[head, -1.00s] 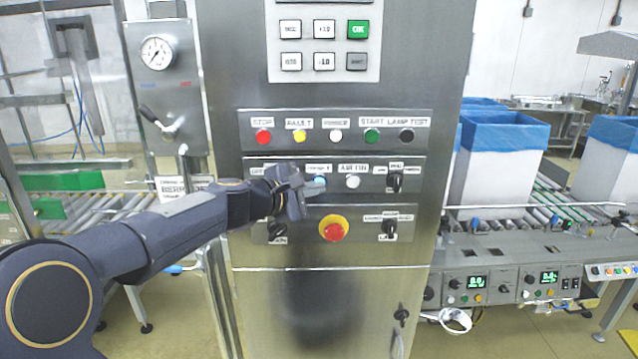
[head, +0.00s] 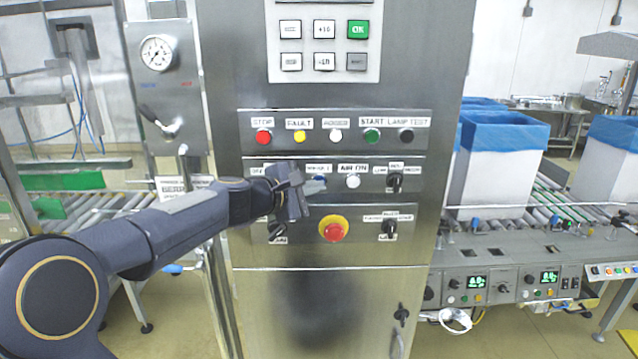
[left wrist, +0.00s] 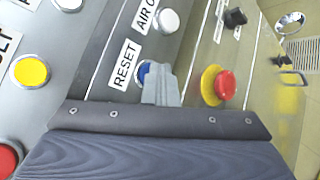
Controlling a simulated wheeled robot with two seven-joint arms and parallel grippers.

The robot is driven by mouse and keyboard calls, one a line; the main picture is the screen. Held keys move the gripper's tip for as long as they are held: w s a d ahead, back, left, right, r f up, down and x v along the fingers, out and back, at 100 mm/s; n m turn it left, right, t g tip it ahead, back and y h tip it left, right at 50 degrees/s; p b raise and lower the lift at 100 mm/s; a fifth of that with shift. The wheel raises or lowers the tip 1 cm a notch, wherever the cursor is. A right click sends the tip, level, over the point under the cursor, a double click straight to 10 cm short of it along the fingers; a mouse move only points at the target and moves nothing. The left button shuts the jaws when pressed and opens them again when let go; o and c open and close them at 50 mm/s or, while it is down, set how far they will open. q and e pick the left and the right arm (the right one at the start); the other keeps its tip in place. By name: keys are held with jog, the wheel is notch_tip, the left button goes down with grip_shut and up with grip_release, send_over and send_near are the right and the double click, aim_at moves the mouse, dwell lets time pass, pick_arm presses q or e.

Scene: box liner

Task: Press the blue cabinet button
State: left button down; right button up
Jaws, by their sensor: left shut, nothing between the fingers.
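The blue button (head: 320,180) is in the middle row of the steel cabinet's front panel, left of the white AIR ON button. The left wrist view shows its blue edge (left wrist: 143,70) under a RESET label. My left gripper (head: 316,187) is shut and empty, with its fingertips at the blue button. In the left wrist view the closed fingertips (left wrist: 163,86) cover much of the button. I cannot tell whether they touch it. My right gripper is not in view.
The white AIR ON button (head: 353,181) and a black selector (head: 394,183) are to the right. A red emergency stop (head: 334,230) on a yellow ring sits just below. Stop, fault and start buttons line the row above. A conveyor with blue-lined boxes (head: 500,160) stands at right.

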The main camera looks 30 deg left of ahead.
pick_arm(q)
jog(key=shift+s, duration=0.1)
jog(key=shift+s+d+b, duration=0.3)
jog(key=shift+s+d, duration=0.1)
jog(key=shift+s, duration=0.2)
jog(key=s+d, duration=0.1)
jog(key=s, duration=0.1)
jog(key=s+d+b, duration=0.1)
jog(key=s, duration=0.1)
jog(key=shift+s+d, duration=0.1)
jog(key=shift+d, duration=0.2)
dwell(0.7)
